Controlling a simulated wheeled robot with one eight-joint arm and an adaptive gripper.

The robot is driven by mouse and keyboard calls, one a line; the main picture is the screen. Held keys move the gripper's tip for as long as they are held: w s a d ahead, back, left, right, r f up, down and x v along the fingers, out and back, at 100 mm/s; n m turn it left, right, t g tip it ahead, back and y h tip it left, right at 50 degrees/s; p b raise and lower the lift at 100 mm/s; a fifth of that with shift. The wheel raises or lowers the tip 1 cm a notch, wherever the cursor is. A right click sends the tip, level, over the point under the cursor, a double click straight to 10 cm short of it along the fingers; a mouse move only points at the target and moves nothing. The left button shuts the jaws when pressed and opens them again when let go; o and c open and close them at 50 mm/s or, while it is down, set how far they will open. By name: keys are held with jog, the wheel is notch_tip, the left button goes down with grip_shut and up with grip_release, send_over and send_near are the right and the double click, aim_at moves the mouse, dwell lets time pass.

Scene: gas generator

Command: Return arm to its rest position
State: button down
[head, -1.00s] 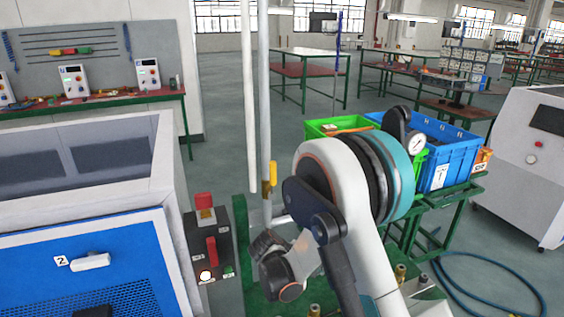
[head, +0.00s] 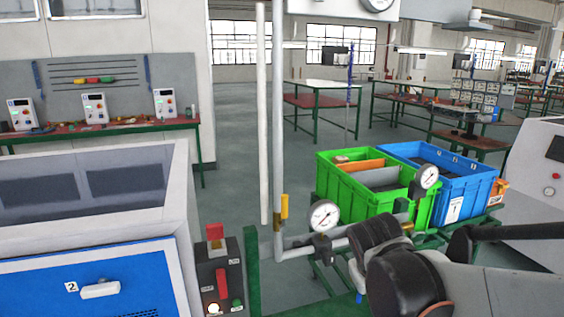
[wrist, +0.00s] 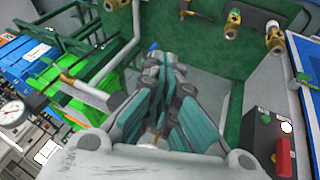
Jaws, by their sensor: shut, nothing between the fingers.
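My gripper (wrist: 166,62) shows in the wrist view, its grey and teal fingers drawn together with nothing between them. It points down towards a green panel with brass valve fittings (wrist: 232,22) and touches nothing that I can see. In the head view, dark and grey links of my arm fill the lower right, folded low in front of the pipes and crates. My gripper cannot be made out there.
Pipes with a pressure gauge (head: 324,216) stand left of my arm. A green crate (head: 345,205) and a blue crate (head: 480,190) sit behind it. A switch box (head: 219,280) is beside the blue-fronted machine (head: 100,285). Open floor lies beyond.

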jog(key=s+r+m+t+y, duration=0.2)
jog(key=s, duration=1.1)
jog(key=shift+s+a+r+m+y, duration=0.15)
jog(key=shift+s+r+m+y, duration=0.25)
